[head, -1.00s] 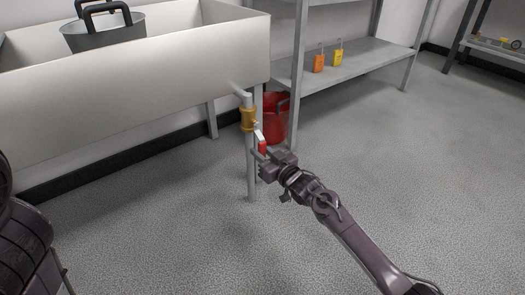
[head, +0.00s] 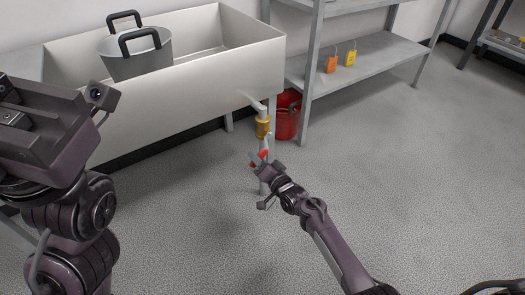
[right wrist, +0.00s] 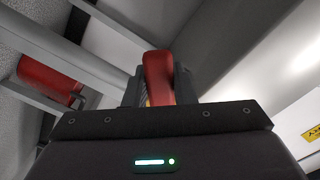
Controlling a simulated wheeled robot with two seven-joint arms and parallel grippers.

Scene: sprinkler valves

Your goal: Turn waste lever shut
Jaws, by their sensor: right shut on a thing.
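The waste valve (head: 263,127) is a brass body on the pale drain pipe under the sink's front right corner. Its red-handled waste lever (head: 262,154) points down, close in front of the pipe. My right gripper (head: 261,163) is at the red handle, below the valve. In the right wrist view the red lever (right wrist: 158,78) stands upright between the two dark fingers of the right gripper (right wrist: 157,88), which is shut on it. My left gripper (head: 45,120) is raised at the left, in front of the sink; its fingertips cannot be made out.
The white sink (head: 180,90) holds a grey bucket (head: 137,55) with black handles. A red bucket (head: 287,115) stands behind the pipe. A grey shelf rack (head: 375,55) at right carries an orange tag (head: 331,65) and a yellow tag (head: 350,58). The floor at right is clear.

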